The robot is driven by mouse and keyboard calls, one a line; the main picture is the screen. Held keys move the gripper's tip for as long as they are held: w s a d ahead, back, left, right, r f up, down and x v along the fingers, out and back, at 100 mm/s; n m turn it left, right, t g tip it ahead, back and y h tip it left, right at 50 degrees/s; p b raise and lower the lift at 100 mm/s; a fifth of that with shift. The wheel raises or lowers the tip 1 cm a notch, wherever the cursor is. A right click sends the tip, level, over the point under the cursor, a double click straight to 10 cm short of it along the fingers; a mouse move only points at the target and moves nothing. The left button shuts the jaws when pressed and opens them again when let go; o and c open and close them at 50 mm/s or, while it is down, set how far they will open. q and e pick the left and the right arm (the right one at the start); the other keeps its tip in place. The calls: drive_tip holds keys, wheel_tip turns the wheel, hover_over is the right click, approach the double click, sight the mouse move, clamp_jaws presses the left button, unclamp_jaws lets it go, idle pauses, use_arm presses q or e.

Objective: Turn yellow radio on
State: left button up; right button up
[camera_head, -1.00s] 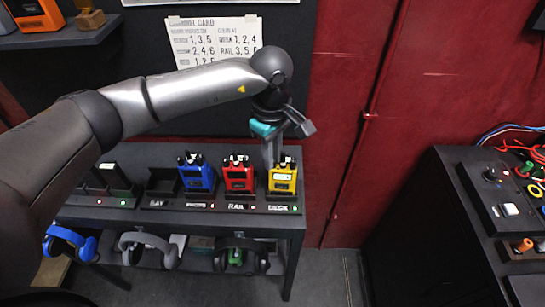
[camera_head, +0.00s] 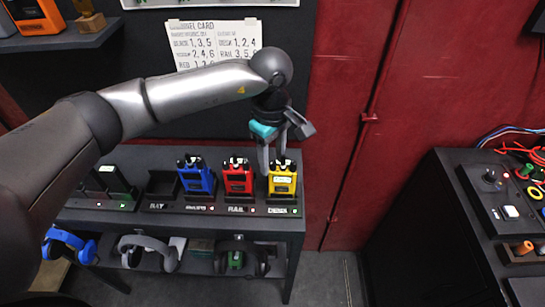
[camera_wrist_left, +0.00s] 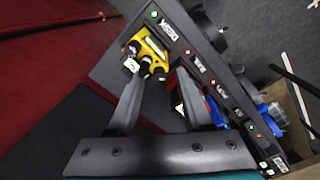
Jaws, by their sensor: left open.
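The yellow radio (camera_head: 282,181) stands upright in the right-end slot of the charging rack, labelled DESK, with a small green light by the label. It also shows in the wrist view (camera_wrist_left: 152,50), with dark knobs and one pale-topped knob on its top. My left gripper (camera_head: 273,165) is just above and beside the radio's top in the head view. In the wrist view my left gripper (camera_wrist_left: 160,80) is open and empty, with the radio's top between and beyond the fingertips. Whether a finger touches it, I cannot tell.
The red radio (camera_head: 238,178) stands close left of the yellow one, then the blue radio (camera_head: 196,178). An empty slot is further left. Headphones (camera_head: 148,252) hang below. A channel card (camera_head: 212,45) is on the wall behind. A control desk (camera_head: 490,200) stands at the right.

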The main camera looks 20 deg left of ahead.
sight(272, 163)
use_arm(q)
wheel_tip(272, 163, up, 15)
drive_tip(key=shift+s+b, duration=0.15)
drive_tip(key=shift+b, duration=0.25)
use_arm(e)
drive_tip(key=shift+f, duration=0.35)
